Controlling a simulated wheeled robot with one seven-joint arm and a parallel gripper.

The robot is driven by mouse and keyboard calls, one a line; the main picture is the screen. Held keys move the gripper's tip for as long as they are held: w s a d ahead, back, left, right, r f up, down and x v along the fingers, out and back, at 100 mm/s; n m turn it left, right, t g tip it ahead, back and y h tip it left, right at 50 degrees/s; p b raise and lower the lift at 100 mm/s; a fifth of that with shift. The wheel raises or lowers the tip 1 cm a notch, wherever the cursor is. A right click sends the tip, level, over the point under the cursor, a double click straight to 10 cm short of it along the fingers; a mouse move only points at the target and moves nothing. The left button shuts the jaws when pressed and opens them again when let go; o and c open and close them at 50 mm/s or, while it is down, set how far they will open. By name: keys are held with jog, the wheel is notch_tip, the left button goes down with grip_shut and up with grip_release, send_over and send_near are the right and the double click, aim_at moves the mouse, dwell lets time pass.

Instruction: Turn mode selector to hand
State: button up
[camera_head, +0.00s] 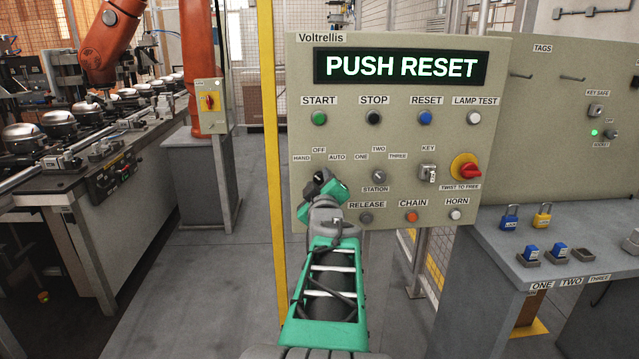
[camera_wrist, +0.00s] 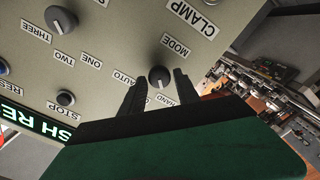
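The mode selector (camera_wrist: 159,77) is a dark round knob on the grey-beige panel, above the MODE label in the head view's sense. A light mark on the knob seems to face the partly hidden OFF label. My gripper (camera_wrist: 158,92) is open, with one dark finger on each side of the knob; contact cannot be told. In the head view my gripper (camera_head: 325,184) hides the knob, below HAND, OFF and AUTO.
The panel (camera_head: 470,140) displays PUSH RESET (camera_head: 401,67). The station selector (camera_head: 379,176), key switch (camera_head: 428,173) and red twist-to-free knob (camera_head: 467,169) are to the right. Release (camera_head: 366,218) is close to my wrist. A yellow post (camera_head: 270,130) stands at the panel's left edge.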

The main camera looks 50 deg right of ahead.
jog(key=shift+o, duration=1.3)
jog(key=shift+s, duration=0.1)
jog(key=v, duration=0.7)
jog(key=shift+s+a+b, duration=0.2)
jog(key=shift+a+b, duration=0.1)
